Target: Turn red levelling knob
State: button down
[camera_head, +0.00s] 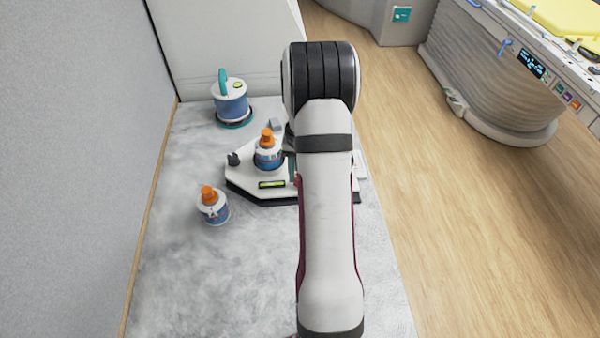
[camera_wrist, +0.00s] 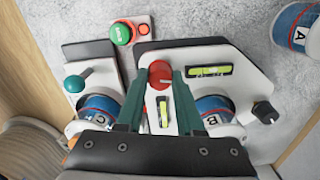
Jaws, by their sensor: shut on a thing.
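The red levelling knob (camera_wrist: 160,75) sits on the white plate of the levelling device (camera_wrist: 230,55) in the wrist view. It is round with a pale mark on top. My gripper (camera_wrist: 161,78) has its two teal fingers on either side of the knob, shut on it. One yellow-green spirit level (camera_wrist: 209,71) lies right of the knob; a second level (camera_wrist: 164,113) shows between the fingers. In the head view, my arm hides the gripper and most of the knob area; the device (camera_head: 245,183) shows to the arm's left.
Bottle B (camera_wrist: 212,110) stands on the device, near a black knob (camera_wrist: 265,112). Bottle C (camera_wrist: 100,108) and a teal lever (camera_wrist: 77,80) are on the left. A green button (camera_wrist: 121,33) is above. Bottle A (camera_head: 214,207) stands apart on the grey counter (camera_head: 200,280).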

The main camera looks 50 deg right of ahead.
jog(key=m, duration=0.4)
jog(key=shift+s+m, duration=0.1)
jog(key=shift+m, duration=2.5)
jog(key=c, duration=0.5)
grip_release()
jog(key=shift+c, duration=0.2)
notch_tip(320, 180, up, 16)
jog(key=shift+s+f, duration=0.15)
jog(key=shift+s, duration=0.05)
